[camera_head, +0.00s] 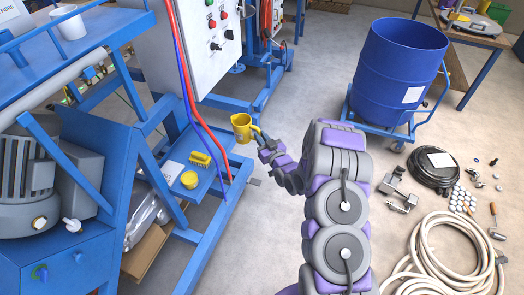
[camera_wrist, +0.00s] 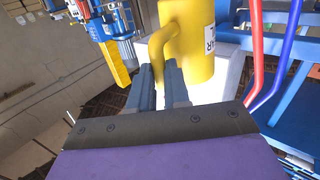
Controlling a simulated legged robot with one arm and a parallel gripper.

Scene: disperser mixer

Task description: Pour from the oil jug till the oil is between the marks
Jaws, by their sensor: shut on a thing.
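The yellow oil jug (camera_head: 241,127) is upright or nearly so in the head view, in the air beside the blue machine frame. My gripper (camera_head: 263,143) is at its right side, by the handle. In the wrist view my gripper (camera_wrist: 163,88) is shut on the handle of the jug (camera_wrist: 190,40). A white label with dark letters shows on the jug's right side there. The jug's opening faces up in the head view, and its contents cannot be made out. I cannot make out any oil level or marks in either view.
A blue shelf (camera_head: 205,190) holds a yellow brush (camera_head: 200,160) and a small yellow cup (camera_head: 189,180). Red and blue hoses (camera_head: 187,90) hang close left of the jug. A grey control box (camera_head: 190,45) stands behind. A blue drum (camera_head: 398,70) and coiled hose (camera_head: 450,250) are right.

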